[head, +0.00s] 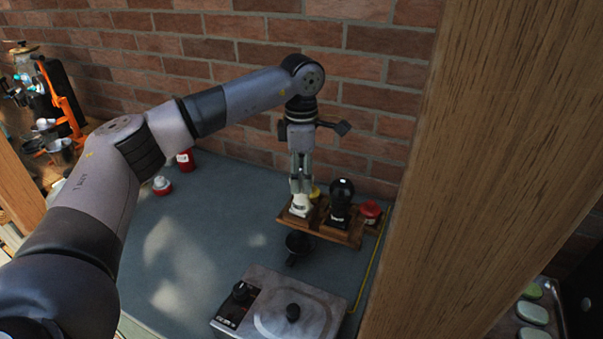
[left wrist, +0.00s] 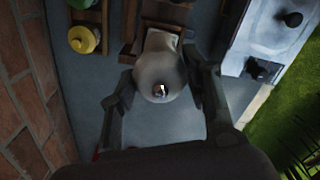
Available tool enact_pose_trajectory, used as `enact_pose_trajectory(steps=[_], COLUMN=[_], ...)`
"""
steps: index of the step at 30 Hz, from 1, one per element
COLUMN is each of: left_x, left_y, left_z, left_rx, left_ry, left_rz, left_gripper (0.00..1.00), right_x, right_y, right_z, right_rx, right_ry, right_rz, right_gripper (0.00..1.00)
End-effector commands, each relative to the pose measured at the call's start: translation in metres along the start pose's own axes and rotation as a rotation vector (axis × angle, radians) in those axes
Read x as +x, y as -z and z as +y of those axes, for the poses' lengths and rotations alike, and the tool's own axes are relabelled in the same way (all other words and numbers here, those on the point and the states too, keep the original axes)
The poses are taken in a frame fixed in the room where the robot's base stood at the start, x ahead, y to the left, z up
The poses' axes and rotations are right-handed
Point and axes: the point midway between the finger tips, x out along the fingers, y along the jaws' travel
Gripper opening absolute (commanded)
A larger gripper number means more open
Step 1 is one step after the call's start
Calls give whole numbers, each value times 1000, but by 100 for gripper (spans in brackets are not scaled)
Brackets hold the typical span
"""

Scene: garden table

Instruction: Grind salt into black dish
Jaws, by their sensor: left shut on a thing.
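My left gripper (head: 300,187) points down and is shut on a white salt grinder (head: 299,207) at the left end of a small wooden rack (head: 337,234). In the left wrist view the fingers (left wrist: 163,100) sit on both sides of the grinder's rounded top (left wrist: 160,77). The grinder looks upright; I cannot tell whether its base is lifted clear of the rack. The black dish (head: 298,243) sits on the table just in front of the rack, below the grinder in the head view. My right gripper is not in view.
A black grinder (head: 340,201) stands beside the white one, with a red-lidded jar (head: 370,212) and a yellow-lidded jar (left wrist: 84,39). A hot plate (head: 280,308) stands in front of the dish. A wooden post (head: 480,150) bounds the right. The table (head: 200,230) is clear at centre left.

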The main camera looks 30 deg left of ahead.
Motion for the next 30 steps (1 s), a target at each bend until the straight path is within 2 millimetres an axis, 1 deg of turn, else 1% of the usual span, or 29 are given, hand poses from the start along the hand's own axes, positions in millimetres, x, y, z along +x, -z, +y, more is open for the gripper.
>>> enact_pose_trajectory(steps=[1,8,14,20,26,30], left_x=[0,0,0,1,2,1], left_y=[0,0,0,0,0,-1], left_z=[0,0,0,0,0,0], left_rx=[0,0,-12,-82,-224,-353], left_ry=[0,0,0,0,-1,-1], left_rz=[0,0,0,-1,-1,-1], left_gripper=[31,16,16,16,16,16], right_x=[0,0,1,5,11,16], right_y=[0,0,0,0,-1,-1], right_z=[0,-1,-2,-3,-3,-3], right_rx=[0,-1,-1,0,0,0], right_ry=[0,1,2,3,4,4], right_rz=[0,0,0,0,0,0], right_gripper=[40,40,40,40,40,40])
